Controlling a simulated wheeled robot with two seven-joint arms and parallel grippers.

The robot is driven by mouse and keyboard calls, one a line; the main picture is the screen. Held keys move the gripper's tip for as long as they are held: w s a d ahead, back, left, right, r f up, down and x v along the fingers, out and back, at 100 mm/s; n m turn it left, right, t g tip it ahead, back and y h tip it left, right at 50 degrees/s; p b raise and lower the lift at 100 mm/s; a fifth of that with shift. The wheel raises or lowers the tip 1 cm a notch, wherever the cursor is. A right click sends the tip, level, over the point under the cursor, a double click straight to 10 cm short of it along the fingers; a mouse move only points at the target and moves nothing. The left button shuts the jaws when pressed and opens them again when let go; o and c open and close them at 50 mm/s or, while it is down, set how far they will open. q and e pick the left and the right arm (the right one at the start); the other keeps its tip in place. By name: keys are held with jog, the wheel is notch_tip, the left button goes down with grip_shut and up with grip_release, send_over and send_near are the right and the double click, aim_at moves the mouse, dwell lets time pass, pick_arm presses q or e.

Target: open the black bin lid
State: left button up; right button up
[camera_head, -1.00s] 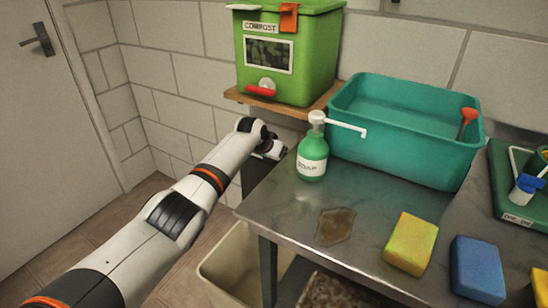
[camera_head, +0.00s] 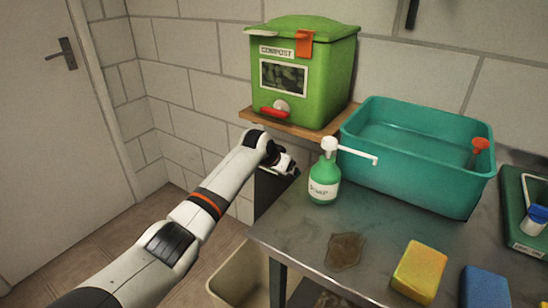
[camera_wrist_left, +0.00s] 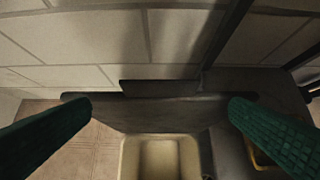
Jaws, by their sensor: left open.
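The black bin (camera_head: 270,193) stands at the left end of the steel table, mostly hidden by my left arm and the table. In the left wrist view, its dark flat top (camera_wrist_left: 160,114) spans the space between the fingers, with a small dark tab at the far edge; it looks closed. My left gripper (camera_head: 287,168) is over the bin, beside the table. In the wrist view, its two green-padded fingers (camera_wrist_left: 160,104) are wide apart with nothing held; contact with the top cannot be judged. My right gripper is not in view.
A green compost box (camera_head: 335,85) sits on a wooden shelf (camera_head: 285,124) above. A soap bottle (camera_head: 325,185) stands close right of my gripper, before a teal basin (camera_head: 410,175). A beige bin (camera_head: 228,280) is below; sponges lie on the table.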

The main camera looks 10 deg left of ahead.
pick_arm(q)
jog(key=p+v, duration=0.1)
jog(key=v, duration=0.6)
jog(key=shift+r, duration=0.25)
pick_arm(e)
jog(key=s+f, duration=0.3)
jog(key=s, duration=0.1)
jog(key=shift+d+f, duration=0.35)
pick_arm(q)
jog(key=shift+s, duration=0.15)
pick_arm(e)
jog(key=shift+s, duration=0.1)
